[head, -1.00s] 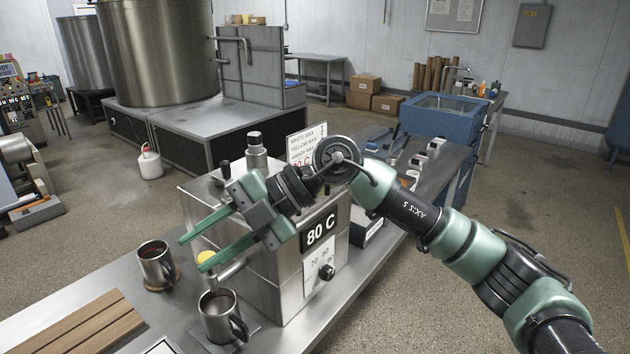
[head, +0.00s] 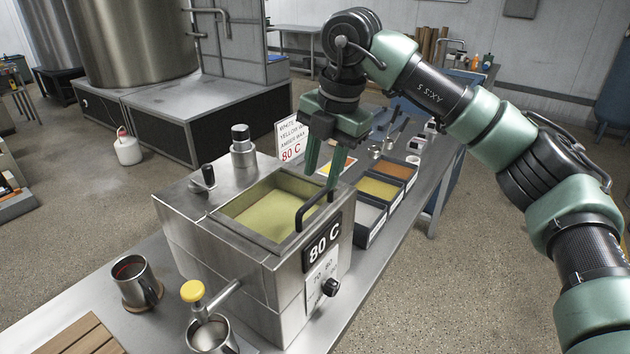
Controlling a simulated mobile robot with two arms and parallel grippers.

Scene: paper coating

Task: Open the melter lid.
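The melter (head: 195,235) is a steel box on the bench with an "80 C" sign. In its top, a rectangular frame surrounds a yellow-green wax surface (head: 262,212) that is exposed to view. A black arched handle (head: 306,208) stands at the frame's right edge. I cannot clearly make out the lid panel belonging to it. My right gripper (head: 325,176) points down just above and behind the handle, its two green fingers apart with a gap between them. I cannot tell whether a fingertip touches the handle. My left gripper is not in view.
A tap with a yellow knob (head: 193,291) sits on the melter's front left, above a mug (head: 208,335). Another mug (head: 132,280) stands at left. A black lever (head: 204,177) and a cylinder (head: 243,150) rise from the melter top. Wax trays (head: 381,189) lie to the right.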

